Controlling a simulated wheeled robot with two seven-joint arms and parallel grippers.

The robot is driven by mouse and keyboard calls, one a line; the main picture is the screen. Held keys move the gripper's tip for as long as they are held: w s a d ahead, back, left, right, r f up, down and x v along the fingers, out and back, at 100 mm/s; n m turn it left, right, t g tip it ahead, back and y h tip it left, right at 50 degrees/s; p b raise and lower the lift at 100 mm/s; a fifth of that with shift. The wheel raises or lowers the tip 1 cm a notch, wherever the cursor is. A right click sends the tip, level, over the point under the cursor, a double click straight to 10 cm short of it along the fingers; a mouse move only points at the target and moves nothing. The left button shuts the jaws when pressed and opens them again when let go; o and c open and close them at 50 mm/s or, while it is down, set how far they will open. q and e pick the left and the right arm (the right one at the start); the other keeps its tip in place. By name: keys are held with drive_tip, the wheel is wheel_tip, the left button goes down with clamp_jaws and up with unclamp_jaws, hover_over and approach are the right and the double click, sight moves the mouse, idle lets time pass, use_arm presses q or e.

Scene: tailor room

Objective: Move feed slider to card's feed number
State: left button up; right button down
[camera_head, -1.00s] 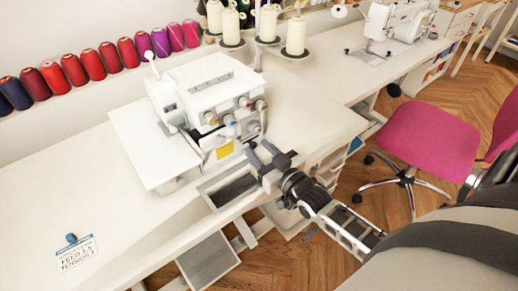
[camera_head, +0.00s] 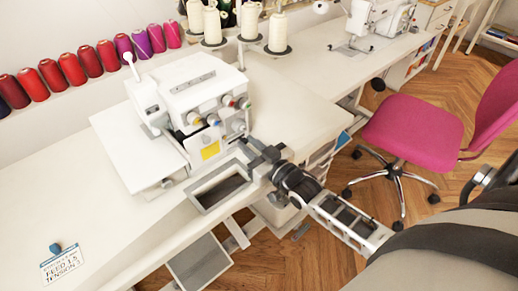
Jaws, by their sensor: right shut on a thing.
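The white overlock machine (camera_head: 196,84) stands on the white table, with several coloured knobs on its front. The instruction card (camera_head: 63,268) lies at the table's lower left and reads FEED 1.5, TENSION 3. My right gripper (camera_head: 254,153) is at the machine's lower right side, shut on a small part there. The part sits where the feed slider would be, but the fingers hide it, and its scale cannot be read. My left gripper is not in view.
An open grey-rimmed bin (camera_head: 203,203) is set at the table's front edge, just left of my right gripper. Thread cones (camera_head: 279,32) stand behind the machine. A pink chair (camera_head: 412,130) is at the right. The table's left part is mostly clear.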

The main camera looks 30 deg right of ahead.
drive_tip(key=shift+a, duration=0.1)
drive_tip(key=c, duration=1.3)
unclamp_jaws()
drive_tip(key=shift+s, duration=0.15)
drive_tip(key=s, duration=0.5)
drive_tip(key=s+d, duration=0.1)
drive_tip(key=s, duration=0.4)
drive_tip(key=s+d, duration=0.1)
drive_tip(key=s, duration=0.4)
drive_tip(key=shift+s+d, duration=0.25)
